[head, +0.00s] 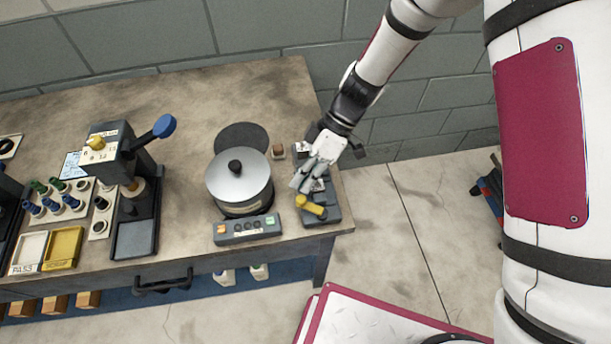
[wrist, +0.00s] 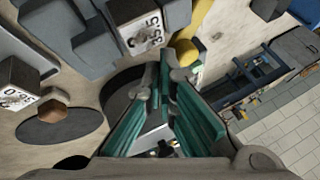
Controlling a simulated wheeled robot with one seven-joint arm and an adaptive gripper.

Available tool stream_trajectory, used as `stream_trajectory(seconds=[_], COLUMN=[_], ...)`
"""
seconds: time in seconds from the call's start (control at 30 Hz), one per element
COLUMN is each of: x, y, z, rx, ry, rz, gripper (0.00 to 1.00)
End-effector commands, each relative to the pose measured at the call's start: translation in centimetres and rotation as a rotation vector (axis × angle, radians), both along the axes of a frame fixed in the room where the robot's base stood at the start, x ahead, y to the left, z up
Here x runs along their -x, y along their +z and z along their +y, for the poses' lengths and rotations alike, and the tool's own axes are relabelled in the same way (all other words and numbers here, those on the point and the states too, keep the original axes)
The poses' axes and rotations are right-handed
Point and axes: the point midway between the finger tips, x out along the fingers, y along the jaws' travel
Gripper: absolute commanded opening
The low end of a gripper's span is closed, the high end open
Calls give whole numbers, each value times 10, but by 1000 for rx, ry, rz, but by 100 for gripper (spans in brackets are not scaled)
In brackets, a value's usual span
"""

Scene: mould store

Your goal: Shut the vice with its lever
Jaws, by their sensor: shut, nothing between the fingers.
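The vice (head: 325,214) is a dark grey fixture at the right end of the bench. Its lever (head: 311,206) has a yellow grip near the front of the vice. A yellow part that looks like this grip shows in the wrist view (wrist: 187,51), just beyond my fingertips. My gripper (head: 298,186) is shut and empty, pointing down over the vice just behind the yellow grip. In the wrist view its teal-padded fingers (wrist: 166,65) come together beside the yellow part. I cannot tell whether they touch it. My gripper and wrist hide much of the vice.
A lidded pot (head: 238,181) stands left of the vice, with a button box (head: 247,229) before it. A press with a blue-knobbed lever (head: 164,126) and white and yellow trays (head: 64,247) are farther left. The bench's right edge is close to the vice; open floor (head: 415,215) lies beyond.

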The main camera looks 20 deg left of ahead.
Motion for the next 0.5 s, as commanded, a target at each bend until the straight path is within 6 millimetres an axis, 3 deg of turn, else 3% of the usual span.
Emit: stream_trajectory(seconds=[0.5], x=[4], y=[0], z=[3], rx=[-1], ry=[84], rz=[0], gripper=[0])
